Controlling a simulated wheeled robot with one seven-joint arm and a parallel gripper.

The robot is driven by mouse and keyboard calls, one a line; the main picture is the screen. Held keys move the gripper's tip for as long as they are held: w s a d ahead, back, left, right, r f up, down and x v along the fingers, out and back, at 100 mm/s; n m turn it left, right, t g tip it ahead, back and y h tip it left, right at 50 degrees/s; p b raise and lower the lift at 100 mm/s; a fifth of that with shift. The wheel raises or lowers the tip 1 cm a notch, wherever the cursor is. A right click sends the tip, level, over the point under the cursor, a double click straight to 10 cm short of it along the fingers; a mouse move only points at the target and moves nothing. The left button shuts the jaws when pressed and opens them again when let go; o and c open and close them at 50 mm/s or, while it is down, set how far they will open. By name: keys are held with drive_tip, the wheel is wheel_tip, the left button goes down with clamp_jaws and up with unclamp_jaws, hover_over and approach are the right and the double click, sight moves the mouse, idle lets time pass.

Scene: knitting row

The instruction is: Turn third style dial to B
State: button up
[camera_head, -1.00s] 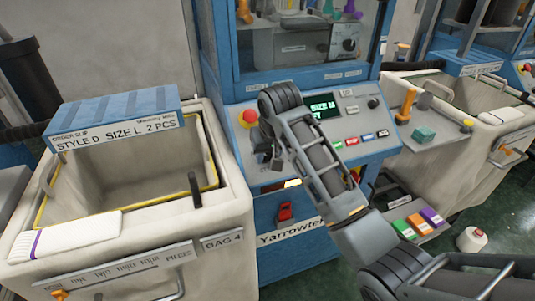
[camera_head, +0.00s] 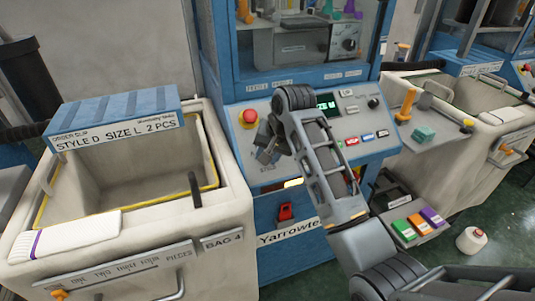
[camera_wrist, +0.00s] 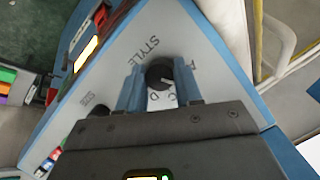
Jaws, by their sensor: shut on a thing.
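The style dial (camera_wrist: 159,74) is a dark round knob on the sloped pale panel (camera_wrist: 128,50), under the word STYLE in the wrist view. My gripper (camera_wrist: 160,84) is shut on the dial, one finger on each side. The letters C and D show between the fingers, at the dial's lower side; other letters are partly hidden, and I cannot read the pointer surely. In the head view my gripper (camera_head: 267,153) is at the left part of the panel of the blue machine, and it hides the dial.
A second dark knob (camera_wrist: 97,112) marked SIZE sits near my gripper's left finger. A red stop button (camera_head: 249,116) is just left of the gripper. A green display (camera_head: 327,101) and coloured buttons (camera_head: 367,137) lie to the right. A bin (camera_head: 228,205) stands at left.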

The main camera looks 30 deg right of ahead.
drive_tip(key=shift+m, duration=0.9)
drive_tip(key=shift+d, duration=0.1)
drive_tip(key=o, duration=1)
drive_tip(key=shift+o, duration=0.2)
drive_tip(key=v, duration=0.7)
drive_tip(key=shift+s+r+y+b, duration=0.3)
drive_tip(key=shift+b, duration=0.15)
drive_tip(key=shift+d+f, duration=0.1)
